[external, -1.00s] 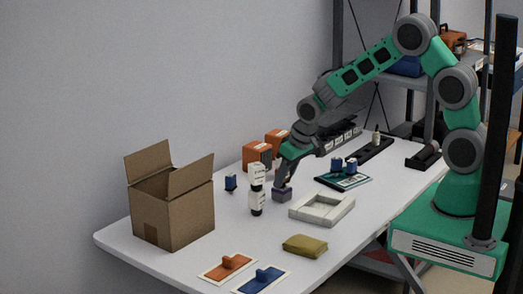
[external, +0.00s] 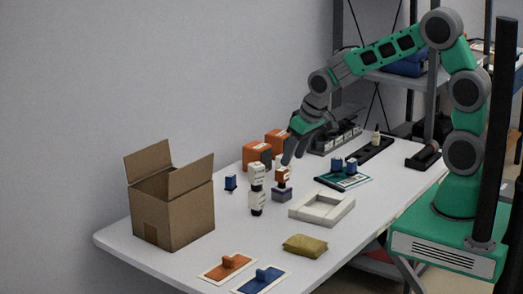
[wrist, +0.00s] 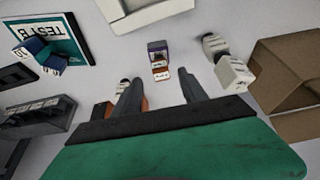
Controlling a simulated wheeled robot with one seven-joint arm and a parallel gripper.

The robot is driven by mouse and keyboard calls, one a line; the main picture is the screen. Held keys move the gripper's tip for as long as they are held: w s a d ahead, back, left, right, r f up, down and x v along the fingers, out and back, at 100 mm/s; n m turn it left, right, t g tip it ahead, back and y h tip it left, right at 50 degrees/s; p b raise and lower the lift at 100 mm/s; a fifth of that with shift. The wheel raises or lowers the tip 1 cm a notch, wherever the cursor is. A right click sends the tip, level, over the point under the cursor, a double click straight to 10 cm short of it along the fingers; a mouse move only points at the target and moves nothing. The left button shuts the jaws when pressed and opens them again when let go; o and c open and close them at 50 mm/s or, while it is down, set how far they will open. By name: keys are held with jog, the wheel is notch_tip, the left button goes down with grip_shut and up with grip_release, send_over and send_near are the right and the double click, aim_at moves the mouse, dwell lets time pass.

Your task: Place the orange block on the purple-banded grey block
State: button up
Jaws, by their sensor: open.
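The orange block (external: 281,174), with a white label, stands upright on top of the purple-banded grey block (external: 282,195) in the middle of the table. In the wrist view the orange block (wrist: 160,72) shows beyond my fingertips, with the purple band of the grey block (wrist: 157,46) behind it. My gripper (external: 292,158) is just above the orange block and apart from it. In the wrist view its two fingers (wrist: 156,84) are spread with nothing between them.
A white-and-black stack (external: 257,188) stands close left of the blocks. A pale frame (external: 309,218) lies to the right. An open cardboard box (external: 172,215) is at left, orange boxes (external: 256,153) behind. A yellow pouch (external: 304,245) lies in front.

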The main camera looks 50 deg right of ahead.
jog(key=s+d+r, duration=0.2)
jog(key=s+r, duration=0.1)
jog(key=s, duration=0.7)
jog(key=s+d+r+g, duration=0.1)
jog(key=s+r, duration=0.2)
jog(key=s, duration=0.8)
jog(key=shift+s+d+r, duration=0.2)
jog(key=shift+d, duration=0.15)
jog(key=shift+r, duration=0.2)
